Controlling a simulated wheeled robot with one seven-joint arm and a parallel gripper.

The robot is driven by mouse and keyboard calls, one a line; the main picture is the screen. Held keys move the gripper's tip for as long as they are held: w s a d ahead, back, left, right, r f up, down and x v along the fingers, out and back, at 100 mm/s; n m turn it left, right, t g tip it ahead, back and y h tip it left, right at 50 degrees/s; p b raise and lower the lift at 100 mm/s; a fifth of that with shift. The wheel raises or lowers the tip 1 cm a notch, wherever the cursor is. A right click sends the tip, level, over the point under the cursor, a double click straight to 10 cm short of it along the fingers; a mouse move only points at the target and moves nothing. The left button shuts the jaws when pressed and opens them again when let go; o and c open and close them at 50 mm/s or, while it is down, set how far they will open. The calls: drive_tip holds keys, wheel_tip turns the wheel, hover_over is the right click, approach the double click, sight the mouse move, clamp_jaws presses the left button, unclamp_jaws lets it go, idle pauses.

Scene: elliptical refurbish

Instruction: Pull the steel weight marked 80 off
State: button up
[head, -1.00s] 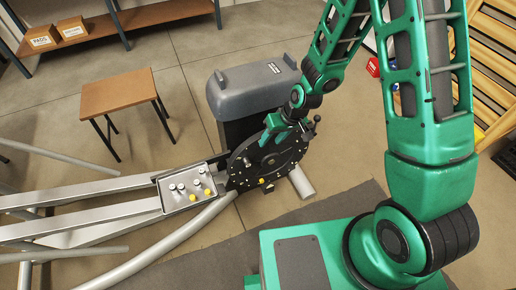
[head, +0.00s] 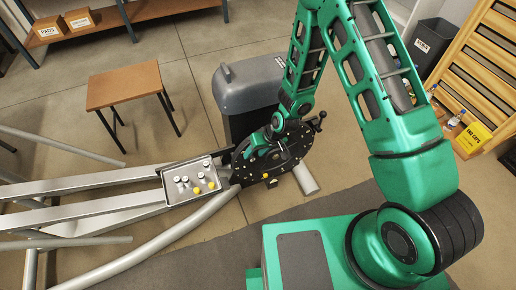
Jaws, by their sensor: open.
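A round black disc (head: 292,158) stands at the end of the metal frame, with small pale dots around it and a handle at its upper right. My green gripper (head: 254,148) is at the upper left part of the disc, jaws open. Its fingertips are small here, and I cannot tell whether they touch anything. A small yellow piece (head: 265,176) shows at the disc's lower edge. No marking 80 is legible, so I cannot pick out the steel weight. My gripper and arm hide part of the disc.
A metal tray (head: 172,199) with several white and yellow pieces lies left of the disc on the silver frame tubes (head: 80,205). A grey bin (head: 243,88) stands close behind the disc. A brown stool (head: 123,86) stands at left, with clear floor around it.

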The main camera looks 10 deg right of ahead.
drive_tip(key=shift+x, duration=0.95)
clamp_jaws()
idle(1.4)
